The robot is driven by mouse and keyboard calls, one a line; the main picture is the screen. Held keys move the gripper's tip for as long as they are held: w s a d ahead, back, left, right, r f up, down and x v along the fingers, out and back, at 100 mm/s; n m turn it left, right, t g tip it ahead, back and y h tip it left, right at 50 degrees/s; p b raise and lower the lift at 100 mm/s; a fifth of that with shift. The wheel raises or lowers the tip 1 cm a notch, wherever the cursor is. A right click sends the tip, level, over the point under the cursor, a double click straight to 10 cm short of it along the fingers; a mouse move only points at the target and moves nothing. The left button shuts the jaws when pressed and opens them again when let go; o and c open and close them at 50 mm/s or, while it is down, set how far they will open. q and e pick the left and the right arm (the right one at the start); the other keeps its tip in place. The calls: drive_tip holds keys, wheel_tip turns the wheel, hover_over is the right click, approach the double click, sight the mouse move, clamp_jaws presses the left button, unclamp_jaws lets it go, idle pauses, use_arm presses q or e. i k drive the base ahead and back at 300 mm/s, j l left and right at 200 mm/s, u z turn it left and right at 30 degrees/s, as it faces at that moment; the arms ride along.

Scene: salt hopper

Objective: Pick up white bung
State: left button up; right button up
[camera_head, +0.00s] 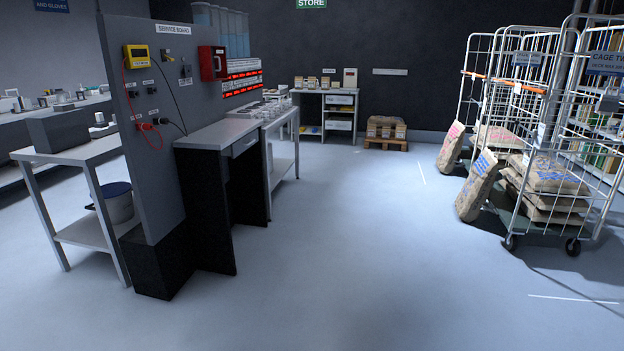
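I cannot make out a white bung anywhere in the head view. Small pale items lie on the bench (52,112) at the far left and on the table (262,118) behind the service board, too small to tell apart. Neither of my grippers is in view.
The service board (150,90) with a yellow meter and red box stands left of centre, a desk (216,134) beside it. Wheeled cages (545,120) with sacks stand at the right. A pallet (386,143) sits at the back. The middle floor is clear.

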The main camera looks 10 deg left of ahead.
sight(99, 117)
drive_tip(key=i+u, duration=0.45)
drive_tip(key=i, duration=0.2)
drive_tip(key=i+l+u, duration=0.25)
drive_tip(key=i+u, duration=0.2)
drive_tip(key=i, duration=0.2)
drive_tip(key=i+j+u, duration=0.2)
drive_tip(key=i+u, duration=0.5)
drive_tip(key=u, duration=0.25)
drive_tip(key=i+u, duration=0.45)
drive_tip(key=i+j, duration=0.1)
drive_tip(key=i, duration=1.2)
drive_tip(key=i+z, duration=0.4)
drive_tip(key=i, duration=0.15)
drive_tip(key=i+j+z, duration=0.3)
drive_tip(key=i+z, duration=0.15)
drive_tip(key=i, duration=0.15)
